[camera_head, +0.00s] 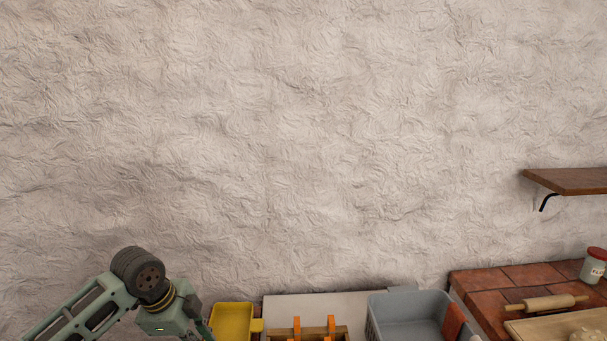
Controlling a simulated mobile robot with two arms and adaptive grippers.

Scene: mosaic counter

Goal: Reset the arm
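My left arm comes in at the lower left, bent at a dark round joint. My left gripper (198,325) is only partly in view at the bottom edge, beside the yellow container. Its fingertips are cut off, so I cannot tell whether it is open or shut or holds anything. My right arm and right gripper are not in view.
Along the bottom stand a yellow container (232,319), a wooden item with orange uprights (308,332) and a grey basin (408,308) with a reddish cloth (453,321). On the tiled counter (507,277) are a rolling pin (545,304), board (530,326) and jar (594,266). A shelf (570,181) juts out right.

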